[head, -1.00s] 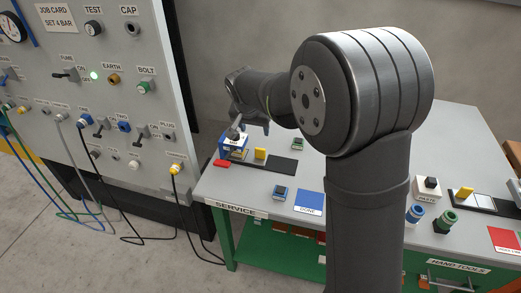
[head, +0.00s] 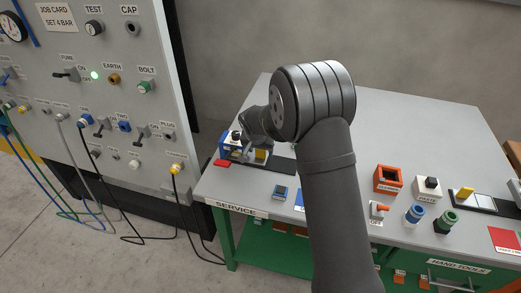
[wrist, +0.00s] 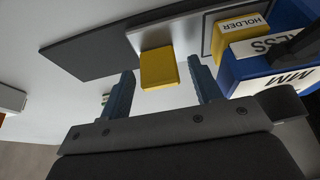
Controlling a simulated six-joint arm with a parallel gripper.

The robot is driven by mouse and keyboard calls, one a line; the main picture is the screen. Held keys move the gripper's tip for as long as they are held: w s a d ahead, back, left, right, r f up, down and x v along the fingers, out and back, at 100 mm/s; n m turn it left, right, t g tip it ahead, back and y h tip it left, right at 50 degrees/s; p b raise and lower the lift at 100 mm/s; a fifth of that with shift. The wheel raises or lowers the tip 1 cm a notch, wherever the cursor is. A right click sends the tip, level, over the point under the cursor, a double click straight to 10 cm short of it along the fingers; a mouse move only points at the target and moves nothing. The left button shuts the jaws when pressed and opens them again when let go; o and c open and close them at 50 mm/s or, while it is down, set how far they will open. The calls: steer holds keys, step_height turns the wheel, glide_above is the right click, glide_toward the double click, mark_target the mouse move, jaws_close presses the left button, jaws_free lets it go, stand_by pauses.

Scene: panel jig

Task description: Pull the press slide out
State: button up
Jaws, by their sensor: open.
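The blue press (head: 226,143) stands at the left end of the service table. In the wrist view its blue body (wrist: 268,62) is at the right edge, with a partly hidden PRESS label. A dark rail (wrist: 90,50) runs out from it, with a pale slide plate (wrist: 185,38) on it. A yellow block (wrist: 158,69) sits at the plate's outer end, and a yellow piece labelled HOLDER (wrist: 240,30) is closer to the press. My gripper (wrist: 162,72) is open, with one finger on each side of the yellow block and a visible gap at both sides.
A red piece (head: 222,163) lies in front of the press. The tall control panel (head: 100,110) with hanging cables is at the left. An orange box (head: 388,179) and other fixtures stand farther right.

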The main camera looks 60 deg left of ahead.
steer(key=shift+f, duration=0.1)
steer(key=shift+c, duration=0.5)
jaws_close()
steer(key=w+d, duration=0.8)
steer(key=shift+w, duration=0.1)
steer(key=shift+o, duration=0.5)
jaws_free()
steer(key=shift+d, duration=0.1)
